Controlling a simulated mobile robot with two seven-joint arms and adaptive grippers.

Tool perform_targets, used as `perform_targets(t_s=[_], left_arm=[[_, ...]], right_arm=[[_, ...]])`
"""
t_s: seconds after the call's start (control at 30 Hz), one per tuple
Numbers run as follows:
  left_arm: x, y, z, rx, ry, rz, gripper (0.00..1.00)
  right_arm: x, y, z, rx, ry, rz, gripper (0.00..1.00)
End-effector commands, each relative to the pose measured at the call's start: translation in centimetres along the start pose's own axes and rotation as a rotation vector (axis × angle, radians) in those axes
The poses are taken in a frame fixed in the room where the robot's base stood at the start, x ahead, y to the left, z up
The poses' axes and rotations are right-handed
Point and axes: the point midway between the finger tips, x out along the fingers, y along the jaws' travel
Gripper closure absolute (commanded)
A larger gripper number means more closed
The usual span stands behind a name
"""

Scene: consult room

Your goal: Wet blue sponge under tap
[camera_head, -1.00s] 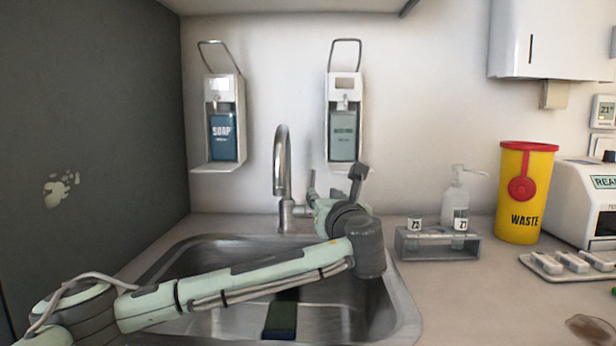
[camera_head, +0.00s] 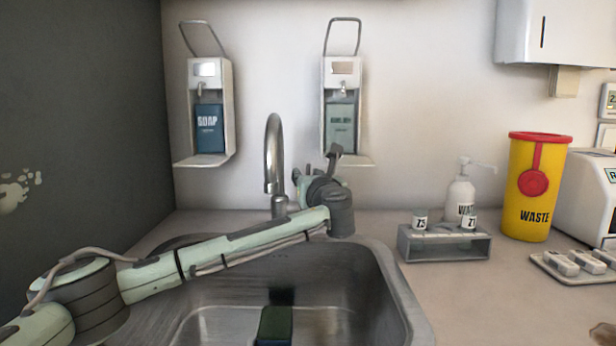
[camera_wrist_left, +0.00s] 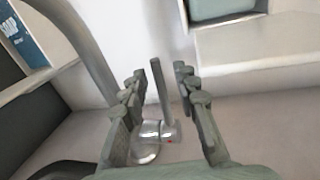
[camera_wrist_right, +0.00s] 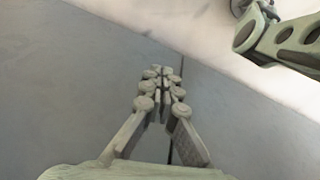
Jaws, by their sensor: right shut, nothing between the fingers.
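The sponge (camera_head: 274,326) lies in the sink basin (camera_head: 345,290). It has a dark green top and a dark bluish front edge, and no gripper touches it. The tap (camera_head: 274,160) rises behind the basin; no water stream shows. My left gripper (camera_head: 303,182) is at the tap, just right of its spout. In the left wrist view its fingers (camera_wrist_left: 160,100) are open, with the upright tap lever (camera_wrist_left: 161,90) between them and gaps on both sides. My right gripper (camera_wrist_right: 162,75) is shut and empty in the right wrist view, out of the head view.
A soap dispenser (camera_head: 208,110) and a second dispenser (camera_head: 341,100) hang on the wall. Right of the sink are a tube rack (camera_head: 443,244), a pump bottle (camera_head: 460,193), a yellow waste bin (camera_head: 533,190) and a tray (camera_head: 575,270). A dark wall (camera_head: 80,120) closes the left side.

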Motion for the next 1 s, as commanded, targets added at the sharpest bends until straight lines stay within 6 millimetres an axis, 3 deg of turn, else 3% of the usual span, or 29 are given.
perform_targets(t_s=[0.27,0.5,1.0], left_arm=[[0.18,-0.03,0.01,0.0,0.0,-0.001,0.7],[0.18,-0.01,0.02,0.0,0.0,-0.001,1.0],[0.47,-0.08,-0.12,-0.002,-0.008,0.001,1.0]], right_arm=[[0.01,0.0,-0.03,0.0,0.0,0.0,1.0],[0.01,0.0,-0.04,0.0,0.001,0.0,1.0],[0.22,0.0,-0.1,0.001,-0.001,0.0,1.0]])
